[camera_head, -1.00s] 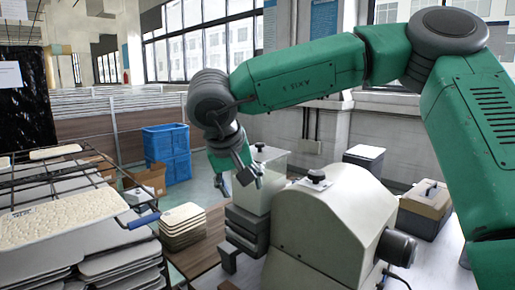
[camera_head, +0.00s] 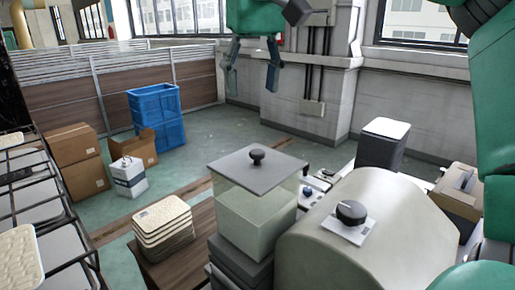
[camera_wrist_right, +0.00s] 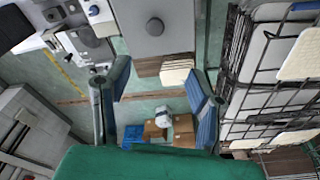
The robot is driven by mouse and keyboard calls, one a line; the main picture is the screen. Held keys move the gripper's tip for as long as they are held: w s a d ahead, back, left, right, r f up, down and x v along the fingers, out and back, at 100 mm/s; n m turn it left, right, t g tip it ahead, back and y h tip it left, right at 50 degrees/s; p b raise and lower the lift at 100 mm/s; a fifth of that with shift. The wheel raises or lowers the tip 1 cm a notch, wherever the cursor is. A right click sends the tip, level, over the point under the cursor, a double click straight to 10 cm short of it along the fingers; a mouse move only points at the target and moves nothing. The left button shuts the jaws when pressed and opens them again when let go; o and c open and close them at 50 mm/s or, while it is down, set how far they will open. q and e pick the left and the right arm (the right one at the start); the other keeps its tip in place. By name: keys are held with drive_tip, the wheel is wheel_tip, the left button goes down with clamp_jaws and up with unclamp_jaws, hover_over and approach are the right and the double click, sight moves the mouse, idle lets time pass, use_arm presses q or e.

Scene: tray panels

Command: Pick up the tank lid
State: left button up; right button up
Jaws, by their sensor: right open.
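The tank lid (camera_head: 240,172) is a flat grey square plate with a black round knob (camera_head: 257,156). It lies on top of the clear, pale green tank (camera_head: 252,215). In the right wrist view the lid (camera_wrist_right: 170,42) and its knob (camera_wrist_right: 154,27) show at the top, beyond the fingertips. My right gripper (camera_head: 252,82) appears at the top of the head view, apart from the lid and higher in the picture. Its fingers are spread and nothing is between them; they also show in the right wrist view (camera_wrist_right: 160,78). My left gripper is not in view.
A rounded beige machine (camera_head: 365,235) with a black knob stands right of the tank. A stack of cream panels (camera_head: 163,225) sits on a wooden table left of it. A wire rack (camera_head: 45,215) with panels fills the left edge. Blue crates (camera_head: 155,115) and cartons stand behind.

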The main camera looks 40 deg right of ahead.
hover_over(258, 151)
drive_tip(key=a, duration=0.2)
drive_tip(key=f, duration=0.5)
drive_tip(key=shift+s+f, duration=0.35)
drive_tip(key=shift+s, duration=0.05)
drive_tip(key=f, duration=0.1)
drive_tip(key=w+d+f, duration=0.1)
drive_tip(key=shift+w+d+f, duration=0.25)
drive_tip(key=shift+d+f, duration=0.05)
drive_tip(key=shift+f, duration=0.1)
drive_tip(key=f, duration=0.3)
drive_tip(key=s+d+f, duration=0.1)
drive_tip(key=shift+f+p, duration=0.15)
drive_tip(key=shift+p, duration=0.25)
drive_tip(key=shift+w+a+f, duration=0.1)
drive_tip(key=shift+a+f, duration=0.1)
drive_tip(key=shift+w+a, duration=0.25)
drive_tip(key=shift+a, duration=0.25)
drive_tip(key=shift+c, duration=1.3)
drive_tip(key=shift+s, duration=0.1)
drive_tip(key=c, duration=0.6)
drive_tip(key=shift+d, duration=0.1)
clamp_jaws()
drive_tip(key=shift+d, duration=0.45)
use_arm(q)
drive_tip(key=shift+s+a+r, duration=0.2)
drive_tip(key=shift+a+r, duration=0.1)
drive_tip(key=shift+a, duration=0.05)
use_arm(e)
drive_tip(key=shift+a, duration=0.1)
